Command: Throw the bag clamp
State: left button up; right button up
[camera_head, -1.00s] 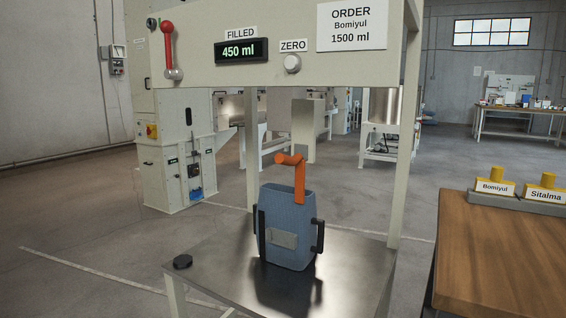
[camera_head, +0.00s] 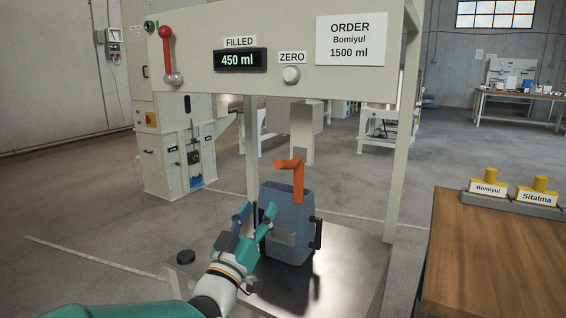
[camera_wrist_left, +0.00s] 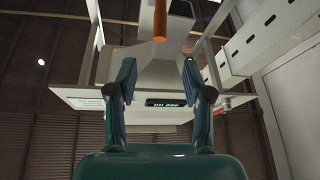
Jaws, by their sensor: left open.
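An orange lever (camera_head: 298,178), which looks like the bag clamp handle, hangs at the mouth of a blue-grey bag (camera_head: 288,215). Its top arm points left and its longer part points down. My left gripper (camera_head: 256,212) is open and empty, just left of the bag and below the lever. I cannot tell whether a finger touches the bag. In the left wrist view my open fingers (camera_wrist_left: 159,70) frame empty space, with the orange lever (camera_wrist_left: 160,22) ahead at the top. My right gripper is not in view.
The bag stands on a metal table (camera_head: 350,265) under a panel with a red lever (camera_head: 168,50), a display (camera_head: 239,60) reading 450 ml and a ZERO knob (camera_head: 291,74). A post (camera_head: 402,140) stands right. A wooden table (camera_head: 490,250) carries Bomiyul and Sitalma stamps.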

aim_at(283, 165)
pick_arm(q)
jog(key=p+x, duration=0.2)
jog(key=x, duration=1.1)
jog(key=shift+w+d, duration=0.1)
jog(key=shift+w, duration=0.1)
jog(key=shift+p+x, duration=0.45)
jog(key=shift+x, duration=0.7)
jog(key=shift+c, duration=0.2)
grip_shut()
